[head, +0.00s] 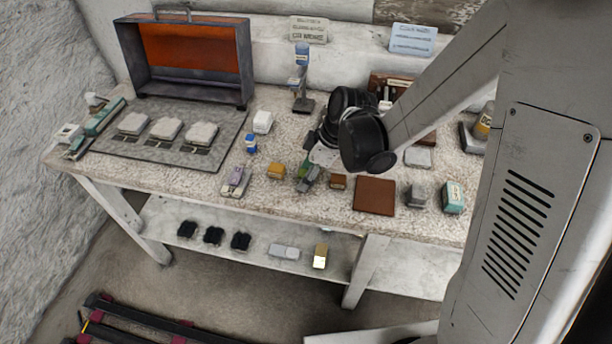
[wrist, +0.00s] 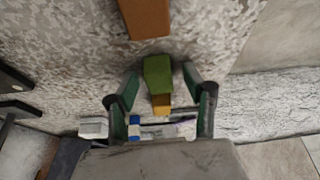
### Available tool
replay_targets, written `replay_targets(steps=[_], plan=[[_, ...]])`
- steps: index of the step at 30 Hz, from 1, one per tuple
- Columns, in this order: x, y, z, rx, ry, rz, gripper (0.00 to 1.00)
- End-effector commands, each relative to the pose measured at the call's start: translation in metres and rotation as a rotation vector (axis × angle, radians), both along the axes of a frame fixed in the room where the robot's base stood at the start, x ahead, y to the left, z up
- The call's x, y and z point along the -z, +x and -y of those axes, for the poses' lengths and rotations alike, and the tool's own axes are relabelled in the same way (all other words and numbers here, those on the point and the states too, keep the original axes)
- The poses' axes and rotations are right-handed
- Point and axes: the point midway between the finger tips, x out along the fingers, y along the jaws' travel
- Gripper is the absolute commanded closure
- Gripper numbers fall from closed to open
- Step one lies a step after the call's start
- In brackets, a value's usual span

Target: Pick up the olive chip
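The olive chip (wrist: 157,72), a small green block, lies on the speckled bench top between the two fingers of my gripper (wrist: 160,84) in the wrist view. The fingers are spread, with a gap on either side of the chip. An orange-yellow block (wrist: 161,104) shows just below the chip there. In the head view my gripper (head: 309,176) points down at the bench near the front edge. The chip (head: 304,168) is partly hidden by the fingers there.
A small brown block (head: 338,181) is close on the right and the orange-yellow block (head: 276,170) close on the left. A brown square plate (head: 374,194) lies further right. A purple-topped item (head: 236,181) and a blue-and-white bottle (head: 251,144) stand left.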

Motion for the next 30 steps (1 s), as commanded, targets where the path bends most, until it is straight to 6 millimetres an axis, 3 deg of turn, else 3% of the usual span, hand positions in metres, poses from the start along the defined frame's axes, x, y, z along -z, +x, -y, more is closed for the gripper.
replay_targets(steps=[1,9,22,30], plan=[[0.000,0.000,0.000,0.000,0.000,0.000,0.59],[0.000,0.000,0.000,0.000,0.000,0.000,0.94],[-0.007,0.000,0.000,0.000,0.000,0.000,0.94],[-0.040,-0.001,0.000,0.000,0.000,0.000,0.94]])
